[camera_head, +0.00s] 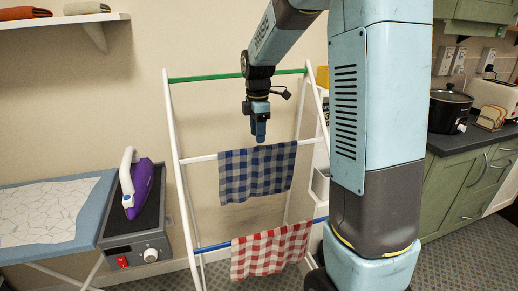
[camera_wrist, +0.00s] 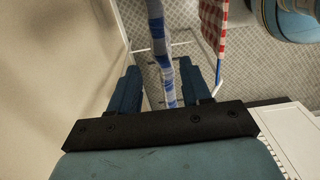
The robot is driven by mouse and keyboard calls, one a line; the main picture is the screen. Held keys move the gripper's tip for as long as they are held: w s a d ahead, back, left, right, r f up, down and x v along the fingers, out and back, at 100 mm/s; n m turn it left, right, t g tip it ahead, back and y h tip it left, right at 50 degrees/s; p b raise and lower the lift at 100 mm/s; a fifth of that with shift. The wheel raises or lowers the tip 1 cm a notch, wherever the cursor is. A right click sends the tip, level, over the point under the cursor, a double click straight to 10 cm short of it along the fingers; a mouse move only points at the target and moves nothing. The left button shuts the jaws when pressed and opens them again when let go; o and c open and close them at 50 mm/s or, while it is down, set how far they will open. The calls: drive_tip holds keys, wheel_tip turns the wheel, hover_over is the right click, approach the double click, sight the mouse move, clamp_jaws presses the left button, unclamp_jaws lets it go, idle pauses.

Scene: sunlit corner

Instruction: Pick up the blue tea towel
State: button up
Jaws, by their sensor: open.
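The blue-and-white checked tea towel (camera_head: 257,174) hangs over the middle bar of a white drying rack (camera_head: 172,125). In the wrist view the towel (camera_wrist: 157,28) appears edge-on as a narrow strip running down between my fingers. My gripper (camera_head: 259,138) points down just above the towel's top edge in the head view. In the wrist view my gripper (camera_wrist: 160,68) is open, with one finger on each side of the towel and gaps visible between. Part of the middle bar is hidden under the towel.
A red-and-white checked towel (camera_head: 270,252) hangs on the rack's lower blue bar. The green top bar (camera_head: 205,78) runs behind my wrist. A counter (camera_head: 470,137) with a slow cooker (camera_head: 448,110) is at right.

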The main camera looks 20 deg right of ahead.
drive_tip(key=shift+f, duration=3.15)
clamp_jaws()
drive_tip(key=shift+r, duration=0.1)
wheel_tip(320, 180, up, 7)
drive_tip(key=shift+f, duration=0.1)
